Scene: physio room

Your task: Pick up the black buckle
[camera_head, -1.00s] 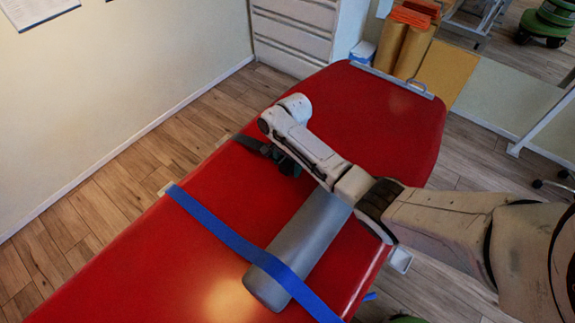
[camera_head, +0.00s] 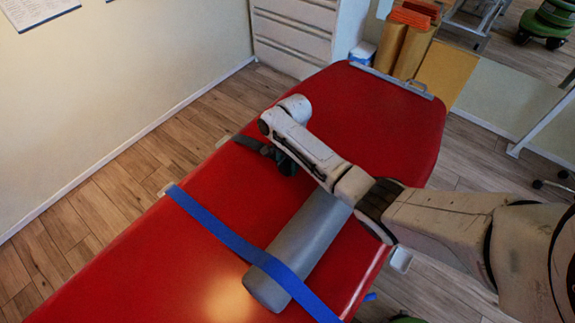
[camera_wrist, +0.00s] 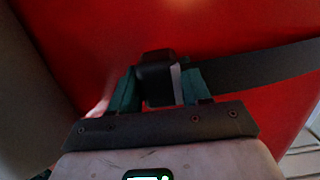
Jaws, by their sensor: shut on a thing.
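The black buckle (camera_wrist: 157,78) sits between the two green fingertips of my gripper (camera_wrist: 158,88) in the wrist view, and the gripper is shut on it. A dark strap (camera_wrist: 262,74) runs from beside the buckle to the right over the red table top. In the head view the strap (camera_head: 248,144) reaches to the table's left edge. My gripper (camera_head: 285,163) is low over the red table there, and my arm and gripper hide the buckle.
The red treatment table (camera_head: 385,110) fills the middle. A grey roll (camera_head: 318,228) lies on it below my arm, with a blue strap (camera_head: 225,235) across it. A white drawer cabinet (camera_head: 292,33) stands behind the table. Floor at the left is clear.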

